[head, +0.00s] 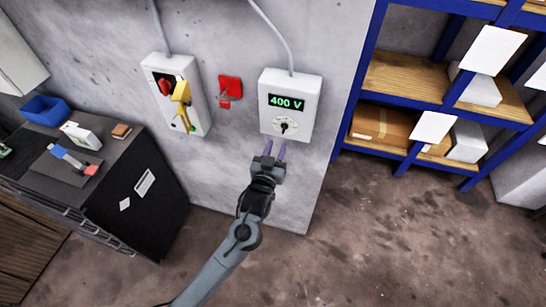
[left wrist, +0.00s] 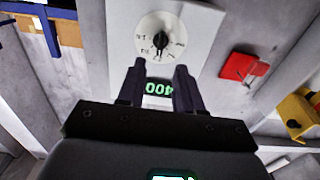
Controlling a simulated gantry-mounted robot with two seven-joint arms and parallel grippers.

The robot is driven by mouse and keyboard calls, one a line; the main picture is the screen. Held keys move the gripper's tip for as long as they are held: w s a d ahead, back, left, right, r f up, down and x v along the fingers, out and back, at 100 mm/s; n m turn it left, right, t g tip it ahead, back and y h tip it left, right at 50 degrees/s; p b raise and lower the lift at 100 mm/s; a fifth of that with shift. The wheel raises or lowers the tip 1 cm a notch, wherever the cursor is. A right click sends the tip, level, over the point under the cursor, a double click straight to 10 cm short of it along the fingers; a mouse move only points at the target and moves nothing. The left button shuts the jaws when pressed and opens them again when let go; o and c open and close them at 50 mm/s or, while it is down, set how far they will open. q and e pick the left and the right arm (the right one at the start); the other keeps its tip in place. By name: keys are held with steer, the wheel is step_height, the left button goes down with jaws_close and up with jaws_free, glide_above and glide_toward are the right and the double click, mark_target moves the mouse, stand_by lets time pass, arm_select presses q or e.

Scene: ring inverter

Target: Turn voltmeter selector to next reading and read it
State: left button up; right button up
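The white voltmeter box (head: 301,88) hangs on the grey wall in the head view. Its green display (head: 287,102) reads 400 V. Below the display is the round selector dial with a small black knob (head: 285,126). In the left wrist view the box is upside down, with the dial and knob (left wrist: 160,41) at the top and the digits 400 between my fingers. My left gripper (head: 275,146) is open and empty, just below the dial in the head view. Its fingers (left wrist: 160,68) show spread apart, clear of the knob. My right gripper is not in view.
Left of the voltmeter are a red wall fitting (head: 230,91) and a white switch box (head: 157,77) with a red knob and a yellow part. A dark cabinet (head: 133,208) stands at left. A blue shelf rack (head: 368,64) stands at right.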

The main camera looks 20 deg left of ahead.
arm_select(q)
steer(key=shift+s+d, duration=0.15)
steer(key=shift+s, duration=1.4)
steer(key=s+a+f+m+g+h, duration=0.1)
steer(key=s+f+g, duration=0.3)
steer(key=s+f, duration=0.5)
steer(key=s+a+f+m+g+h, duration=0.1)
steer(key=s+f+g, duration=0.3)
steer(key=s, duration=0.9)
steer(key=s+r+m+g, duration=0.1)
steer(key=s+r+g, duration=0.1)
steer(key=s+g, duration=0.65)
steer(key=s+r+t+p, duration=0.2)
steer(key=s+r+p, duration=0.1)
steer(key=r+p, duration=0.9)
steer(key=shift+r+p, duration=0.4)
steer(key=shift+p, duration=0.1)
steer(key=shift+s+a, duration=0.1)
